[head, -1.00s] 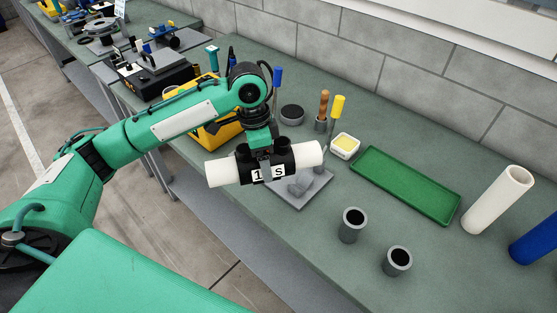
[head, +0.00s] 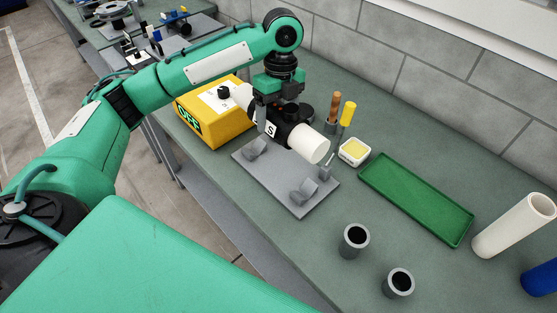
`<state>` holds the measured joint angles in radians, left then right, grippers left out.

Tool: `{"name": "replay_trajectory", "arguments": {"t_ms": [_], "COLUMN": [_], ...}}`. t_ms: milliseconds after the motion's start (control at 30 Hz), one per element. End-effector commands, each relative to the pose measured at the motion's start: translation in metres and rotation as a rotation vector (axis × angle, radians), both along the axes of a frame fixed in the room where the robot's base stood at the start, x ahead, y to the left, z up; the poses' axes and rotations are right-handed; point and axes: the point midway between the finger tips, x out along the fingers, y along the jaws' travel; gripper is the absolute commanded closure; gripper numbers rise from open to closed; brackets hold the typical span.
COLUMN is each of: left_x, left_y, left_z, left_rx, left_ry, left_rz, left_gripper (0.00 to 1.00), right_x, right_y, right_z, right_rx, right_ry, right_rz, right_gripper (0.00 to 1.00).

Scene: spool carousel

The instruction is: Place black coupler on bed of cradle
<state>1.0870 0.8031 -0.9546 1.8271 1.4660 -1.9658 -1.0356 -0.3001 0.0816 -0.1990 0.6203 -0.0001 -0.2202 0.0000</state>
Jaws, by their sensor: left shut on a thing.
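My left gripper (head: 267,116) is shut on the black coupler (head: 288,131), which has white pipe (head: 310,145) sticking out of both ends and a white label on its side. The coupler is held above the far side of the cradle (head: 275,178), a grey plate with two grey saddle supports at opposite ends of it. The pipe points obliquely, its near end toward the lower right. The gripper hides part of the coupler; I cannot tell the exact height over the plate. My right gripper is out of view.
A yellow box (head: 210,131) marked OFF stands just left of the cradle. Behind and right are upright tools (head: 348,113), a sponge dish (head: 355,152) and a green tray (head: 415,199). Two grey cups (head: 354,240) (head: 398,282) and a white tube (head: 513,226) stand further right.

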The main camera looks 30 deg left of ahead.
Motion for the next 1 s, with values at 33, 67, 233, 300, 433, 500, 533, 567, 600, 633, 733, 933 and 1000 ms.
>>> {"name": "replay_trajectory", "arguments": {"t_ms": [33, 67, 233, 300, 433, 500, 533, 567, 600, 633, 733, 933, 1000], "left_x": [-0.001, -0.001, -0.001, -0.001, -0.001, -0.001, 0.0, 0.0, 0.0, 0.0, 0.0, 0.0, 0.0], "left_y": [0.001, 0.001, 0.001, 0.001, 0.0, 0.0, 0.0, 0.0, 0.0, 0.0, 0.0, 0.0, 0.0], "left_z": [-0.011, -0.019, -0.061, -0.078, -0.102, -0.111, -0.114, -0.116, -0.117, -0.119, -0.125, -0.152, -0.16], "left_rx": [0.002, 0.001, 0.001, 0.002, 0.001, 0.001, 0.001, 0.001, -0.001, -0.001, 0.0, 0.001, 0.001], "left_ry": [0.005, 0.004, 0.004, 0.003, 0.001, 0.001, 0.0, -0.001, -0.002, -0.002, 0.0, 0.001, 0.0], "left_rz": [0.001, 0.002, 0.003, 0.003, 0.003, 0.002, 0.002, 0.002, 0.001, 0.001, 0.002, 0.003, 0.002], "left_gripper": [0.69, 0.69, 0.69, 0.69, 0.69, 0.69, 0.69, 0.69, 0.69, 0.69, 0.69, 0.69, 0.69], "right_x": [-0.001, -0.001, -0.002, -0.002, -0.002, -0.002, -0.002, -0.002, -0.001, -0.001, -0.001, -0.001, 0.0], "right_y": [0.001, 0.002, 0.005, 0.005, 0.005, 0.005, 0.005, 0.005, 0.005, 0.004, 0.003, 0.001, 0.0], "right_z": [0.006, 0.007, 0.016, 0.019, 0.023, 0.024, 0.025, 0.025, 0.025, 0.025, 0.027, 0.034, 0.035], "right_rx": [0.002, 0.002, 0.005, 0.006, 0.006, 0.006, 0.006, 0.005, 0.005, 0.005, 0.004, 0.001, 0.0], "right_ry": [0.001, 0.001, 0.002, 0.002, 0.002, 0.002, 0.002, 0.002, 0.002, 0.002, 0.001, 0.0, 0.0], "right_rz": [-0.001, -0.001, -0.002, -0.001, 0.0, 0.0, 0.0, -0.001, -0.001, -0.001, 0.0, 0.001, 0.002], "right_gripper": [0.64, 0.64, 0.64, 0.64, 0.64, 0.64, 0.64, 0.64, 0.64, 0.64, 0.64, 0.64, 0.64]}}
